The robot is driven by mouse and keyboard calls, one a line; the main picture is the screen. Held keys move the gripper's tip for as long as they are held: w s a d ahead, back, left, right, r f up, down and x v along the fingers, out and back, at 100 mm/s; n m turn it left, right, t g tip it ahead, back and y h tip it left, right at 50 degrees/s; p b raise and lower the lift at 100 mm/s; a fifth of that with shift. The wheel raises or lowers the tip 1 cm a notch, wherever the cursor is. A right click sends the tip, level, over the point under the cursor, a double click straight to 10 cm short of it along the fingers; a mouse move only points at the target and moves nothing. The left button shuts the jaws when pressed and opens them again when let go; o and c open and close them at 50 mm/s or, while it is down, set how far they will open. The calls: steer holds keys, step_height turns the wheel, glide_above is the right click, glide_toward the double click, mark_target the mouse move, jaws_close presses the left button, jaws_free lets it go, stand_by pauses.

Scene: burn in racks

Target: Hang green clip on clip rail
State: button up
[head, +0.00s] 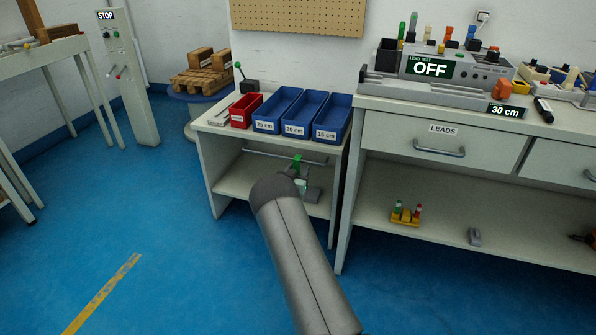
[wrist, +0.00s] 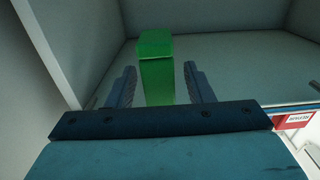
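A green clip (head: 297,161) shows just past the end of my arm, by the thin horizontal rail (head: 255,152) under the small table's top. In the wrist view the green clip (wrist: 156,75) stands upright between the two fingers of my gripper (wrist: 160,86). A gap shows between the clip and the right finger; the left finger is very close to the clip. The fingers are apart. In the head view my gripper (head: 302,186) is partly hidden behind my arm. Whether the clip touches the rail cannot be told.
The small table holds a red bin (head: 245,110) and blue bins (head: 278,110), with a lower shelf (head: 235,180) below. To the right, a workbench (head: 390,128) carries a lead tester (head: 455,68). The blue floor on the left is open.

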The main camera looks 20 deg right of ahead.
steer(key=p+v, duration=0.5)
steer(key=v, duration=1.2)
steer(key=a+r+n+g+y+p, duration=0.1)
steer(key=a+r+y+p, duration=0.2)
steer(key=r, duration=0.4)
steer(key=a+r+y+p, duration=0.1)
steer(key=r+y+p, duration=0.1)
steer(key=r+p, duration=0.45)
steer(key=s+a+r+n+g+y+p, duration=0.1)
steer(key=s+a+r+g+y+p, duration=0.2)
steer(key=r, duration=0.5)
steer(key=s+a+r+n+y+p, duration=0.2)
steer(key=s+a+r+y+p, duration=0.15)
steer(key=r, duration=0.45)
steer(key=s+r+n+g+p, duration=0.1)
steer(key=s+r+g+p, duration=0.2)
steer(key=s, duration=0.8)
steer(key=s+a+r+n+g+p, duration=0.1)
steer(key=s+r+n+g+p, duration=0.1)
steer(key=s+r+p, duration=0.5)
steer(key=s+a+r+n+g+p, duration=0.1)
steer(key=s+r+g+p, duration=0.3)
steer(key=s+r, duration=0.7)
steer(key=s+p, duration=0.1)
steer(key=s, duration=0.5)
steer(key=shift+a+r+n+y, duration=0.2)
steer(key=shift+r+n+y, duration=0.15)
steer(key=shift+r+n, duration=0.05)
